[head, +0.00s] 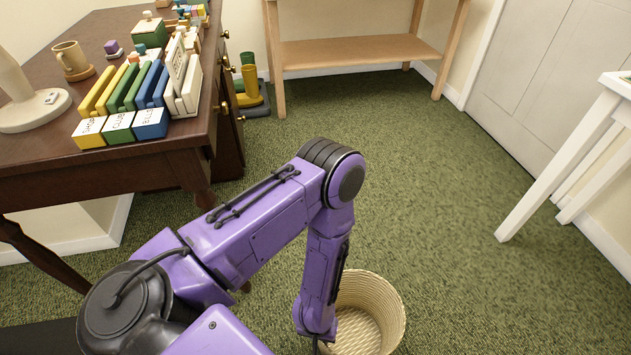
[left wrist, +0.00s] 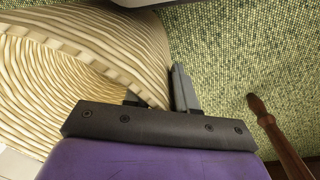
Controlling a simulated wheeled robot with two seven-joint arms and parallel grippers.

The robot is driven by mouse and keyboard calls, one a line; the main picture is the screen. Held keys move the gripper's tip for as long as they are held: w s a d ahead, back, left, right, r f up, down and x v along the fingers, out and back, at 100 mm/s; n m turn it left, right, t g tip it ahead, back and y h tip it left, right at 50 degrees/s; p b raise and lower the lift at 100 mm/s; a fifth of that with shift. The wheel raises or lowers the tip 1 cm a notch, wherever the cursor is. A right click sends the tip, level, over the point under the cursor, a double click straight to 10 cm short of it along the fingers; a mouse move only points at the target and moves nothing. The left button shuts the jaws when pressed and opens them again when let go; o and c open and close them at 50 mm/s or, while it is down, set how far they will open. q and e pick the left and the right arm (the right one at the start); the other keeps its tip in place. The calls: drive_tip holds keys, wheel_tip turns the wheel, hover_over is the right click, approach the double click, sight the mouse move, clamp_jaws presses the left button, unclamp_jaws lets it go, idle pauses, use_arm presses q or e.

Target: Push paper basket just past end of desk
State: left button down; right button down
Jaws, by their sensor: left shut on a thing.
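The paper basket (head: 385,297) is a round, cream woven basket standing on the green carpet in front of me, partly hidden behind my left arm in the head view. Its woven wall and rim (left wrist: 110,45) fill the left of the left wrist view. My left gripper (left wrist: 160,95) is shut on the basket's rim, with one grey finger on the outside of the wall. In the head view its fingers are hidden below my purple arm. The dark wooden desk (head: 90,165) stands at the left, with its near end to the left of the basket. My right gripper is out of view.
The desk holds a row of colored binders (head: 125,95), a mug (head: 72,58) and a lamp base (head: 35,110). A wooden shelf (head: 350,50) is at the back, a white table (head: 560,150) at the right. The carpet between is clear.

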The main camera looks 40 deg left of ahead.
use_arm(q)
drive_tip(key=c, duration=0.8)
unclamp_jaws()
drive_tip(key=shift+s+d, duration=0.1)
drive_tip(key=shift+s, duration=0.5)
drive_tip(key=shift+c, duration=0.2)
drive_tip(key=shift+w, duration=0.15)
wheel_tip(320, 180, up, 11)
drive_tip(key=p, duration=0.4)
drive_tip(key=shift+a+f, duration=0.2)
drive_tip(key=shift+a, duration=0.25)
